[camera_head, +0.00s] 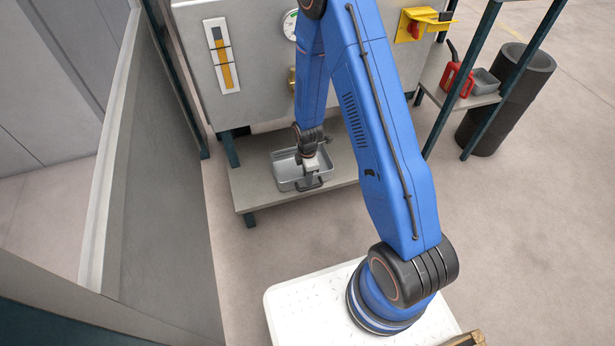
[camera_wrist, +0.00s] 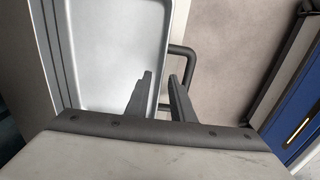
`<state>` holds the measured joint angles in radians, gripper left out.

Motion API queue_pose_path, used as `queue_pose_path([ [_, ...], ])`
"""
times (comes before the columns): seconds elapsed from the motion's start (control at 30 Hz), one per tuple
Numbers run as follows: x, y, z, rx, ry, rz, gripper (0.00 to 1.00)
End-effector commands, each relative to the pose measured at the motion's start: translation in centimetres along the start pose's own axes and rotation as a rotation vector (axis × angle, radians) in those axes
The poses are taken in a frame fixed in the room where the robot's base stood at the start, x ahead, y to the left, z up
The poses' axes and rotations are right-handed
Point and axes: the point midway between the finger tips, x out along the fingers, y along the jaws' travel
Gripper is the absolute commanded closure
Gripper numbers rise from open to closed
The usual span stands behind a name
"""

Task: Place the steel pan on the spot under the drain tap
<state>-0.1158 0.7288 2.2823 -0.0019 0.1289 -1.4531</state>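The steel pan (camera_head: 287,174) is a grey, open, empty rectangular pan on the shelf under the machine cabinet. In the wrist view its inside and rim (camera_wrist: 108,60) fill the upper left, with a dark loop handle (camera_wrist: 193,62) on its right side. My gripper (camera_head: 315,178) is down at the pan's near right side. In the wrist view its two fingers (camera_wrist: 160,78) stand apart, one on each side of the pan's rim by the handle; no firm contact is visible. A brass fitting (camera_head: 291,80), possibly the drain tap, is partly hidden behind my arm. No marked spot is visible.
The shelf (camera_head: 247,190) has bare room left of the pan. The cabinet (camera_head: 262,60) stands above and behind it, with a gauge and level strip. A wall panel (camera_head: 165,230) bounds the left. At right, a side shelf holds a red can (camera_head: 457,80) beside a dark cylinder (camera_head: 510,100).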

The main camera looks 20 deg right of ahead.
Motion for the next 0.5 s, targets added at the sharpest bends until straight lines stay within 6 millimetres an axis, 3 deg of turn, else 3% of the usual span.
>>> queue_pose_path([
  [0.17, -1.0, 0.1, 0.0, 0.000, 0.000, 0.002, 0.78],
  [0.5, -5.8, 0.1, 0.0, 0.000, 0.000, 0.004, 0.78],
])
